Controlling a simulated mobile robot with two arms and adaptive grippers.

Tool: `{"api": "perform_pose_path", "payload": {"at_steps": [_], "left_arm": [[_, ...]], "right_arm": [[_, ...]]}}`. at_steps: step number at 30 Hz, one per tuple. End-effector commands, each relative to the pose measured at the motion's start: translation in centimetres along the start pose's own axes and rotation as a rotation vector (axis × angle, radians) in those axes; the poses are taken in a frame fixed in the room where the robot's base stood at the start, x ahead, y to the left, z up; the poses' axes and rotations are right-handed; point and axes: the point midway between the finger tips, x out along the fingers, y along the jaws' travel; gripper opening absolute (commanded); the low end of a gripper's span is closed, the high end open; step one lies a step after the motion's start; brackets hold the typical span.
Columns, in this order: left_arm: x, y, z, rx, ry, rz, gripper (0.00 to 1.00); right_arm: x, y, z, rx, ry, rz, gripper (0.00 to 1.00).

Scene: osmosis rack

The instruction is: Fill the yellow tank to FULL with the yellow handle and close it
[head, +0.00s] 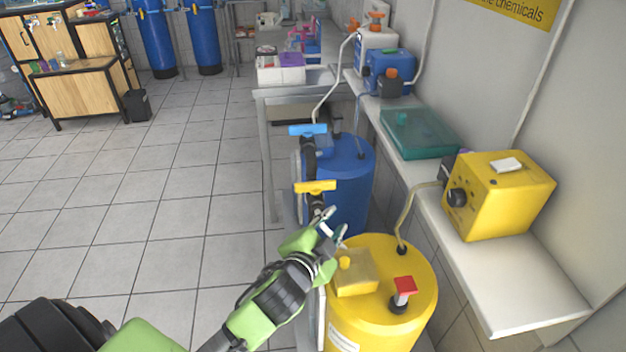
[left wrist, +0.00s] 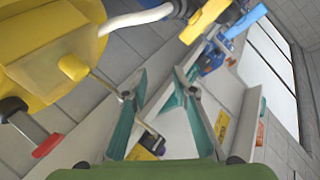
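The yellow tank (head: 412,325) stands at the lower middle of the head view; its top fills the left of the left wrist view (left wrist: 50,40). The yellow handle (head: 315,187) sits on a dark valve just beyond the tank; it also shows at the top of the left wrist view (left wrist: 205,20). My left gripper (head: 333,226) is just nearer than the yellow handle, beside the tank's top. In the left wrist view its fingers (left wrist: 160,75) are apart with nothing between them, and the handle is beyond the tips. The tank's level marking is not readable. My right gripper is not in view.
A red-topped fitting (head: 403,288) and a yellow block (head: 355,275) stand on the tank top. A blue tank (head: 350,180) with a blue handle (head: 308,130) stands behind. A yellow pump box (head: 500,190) sits on the right shelf.

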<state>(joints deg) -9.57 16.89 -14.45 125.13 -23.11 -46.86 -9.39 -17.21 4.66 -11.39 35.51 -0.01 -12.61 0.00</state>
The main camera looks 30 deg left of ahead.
Motion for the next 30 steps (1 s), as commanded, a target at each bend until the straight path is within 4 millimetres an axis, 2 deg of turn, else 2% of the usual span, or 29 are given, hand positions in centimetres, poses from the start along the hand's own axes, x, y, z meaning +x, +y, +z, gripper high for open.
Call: {"api": "perform_pose_path", "payload": {"at_steps": [1, 3, 6, 9, 12, 15, 19, 23, 26, 29, 30], "left_arm": [[1.3, -2.2, -3.1, 0.091, 0.102, -0.068, 0.26], [2.5, -4.5, -7.5, 0.229, 0.245, -0.156, 0.26], [3.0, -6.6, -13.6, 0.442, 0.443, -0.271, 0.26], [2.7, -7.5, -18.9, 0.671, 0.629, -0.371, 0.26], [2.1, -7.1, -23.0, 0.914, 0.804, -0.449, 0.26], [1.8, -6.0, -25.5, 1.171, 0.962, -0.502, 0.26], [2.1, -4.2, -26.0, 1.515, 1.14, -0.517, 0.26], [3.4, -3.5, -23.6, 1.863, 1.284, -0.454, 0.26], [5.0, -4.4, -20.0, 2.119, 1.365, -0.342, 0.26], [6.3, -6.9, -15.4, 2.345, 1.423, -0.169, 0.26], [6.7, -8.4, -13.3, 2.425, 1.436, -0.084, 0.26]], "right_arm": [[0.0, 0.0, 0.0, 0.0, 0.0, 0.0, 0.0], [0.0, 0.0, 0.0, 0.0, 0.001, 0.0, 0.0], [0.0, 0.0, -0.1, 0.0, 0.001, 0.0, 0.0], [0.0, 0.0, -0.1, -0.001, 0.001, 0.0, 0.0], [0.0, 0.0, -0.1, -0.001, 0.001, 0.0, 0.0], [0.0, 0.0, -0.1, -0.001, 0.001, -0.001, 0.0], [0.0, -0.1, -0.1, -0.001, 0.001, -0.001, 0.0], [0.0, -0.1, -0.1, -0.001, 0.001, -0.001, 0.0], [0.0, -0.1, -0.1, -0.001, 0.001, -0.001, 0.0], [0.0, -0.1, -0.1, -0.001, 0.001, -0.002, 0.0], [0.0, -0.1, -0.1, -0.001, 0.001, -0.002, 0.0]]}}
